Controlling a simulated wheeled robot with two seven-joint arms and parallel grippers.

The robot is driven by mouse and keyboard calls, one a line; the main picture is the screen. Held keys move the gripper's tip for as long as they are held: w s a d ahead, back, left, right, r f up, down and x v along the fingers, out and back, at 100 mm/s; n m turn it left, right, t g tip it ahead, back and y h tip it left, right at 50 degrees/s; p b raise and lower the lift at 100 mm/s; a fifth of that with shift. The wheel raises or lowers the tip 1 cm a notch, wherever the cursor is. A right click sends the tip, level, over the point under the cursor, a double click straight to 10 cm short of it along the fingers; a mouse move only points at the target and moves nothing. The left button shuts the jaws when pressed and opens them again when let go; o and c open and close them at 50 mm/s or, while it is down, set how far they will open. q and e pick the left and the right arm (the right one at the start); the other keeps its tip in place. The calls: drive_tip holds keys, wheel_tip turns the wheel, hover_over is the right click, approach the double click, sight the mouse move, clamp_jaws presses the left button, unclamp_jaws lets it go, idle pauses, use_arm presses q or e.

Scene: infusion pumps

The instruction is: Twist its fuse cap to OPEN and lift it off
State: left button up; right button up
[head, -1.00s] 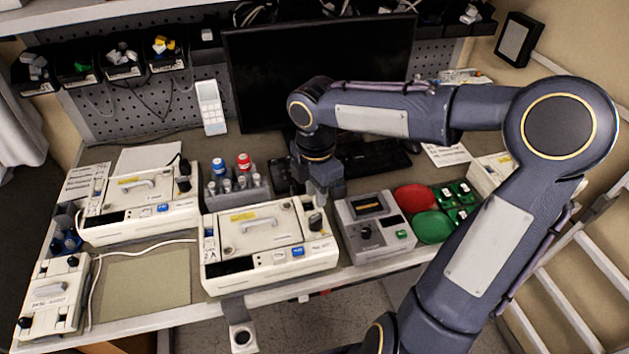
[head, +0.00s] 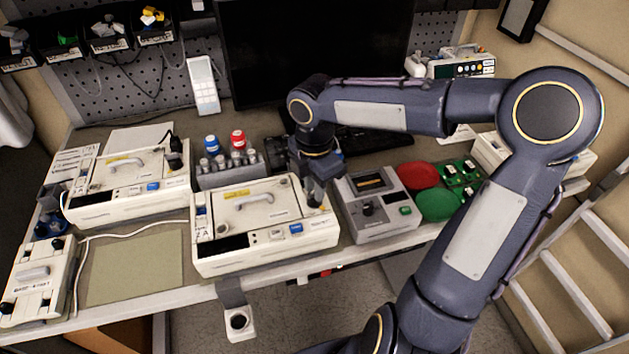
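The infusion pump (head: 262,258) in the middle of the bench is a cream box with a grey handle, a dark display and a blue button. My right gripper (head: 316,198) points down at the pump's right rear corner. A small dark part there, where the fuse cap seems to be, is mostly hidden by the fingers. I cannot tell whether the fingers touch it or grip it. A second cream pump (head: 126,190) stands at the back left, with a dark cap at its right rear corner. My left gripper is not in view.
A grey tester (head: 376,212) stands right of the middle pump, beside red (head: 416,176) and green dishes. A grey rack (head: 229,170) with several bottles is behind the pump. A bare green mat (head: 135,267) lies left, and a small bracket cup (head: 238,321) hangs off the front edge.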

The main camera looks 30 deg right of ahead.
clamp_jaws()
drive_tip(key=shift+r, duration=0.15)
wheel_tip(320, 180, up, 5)
drive_tip(key=p, duration=0.5)
drive_tip(key=shift+s, duration=0.1)
idle(0.3)
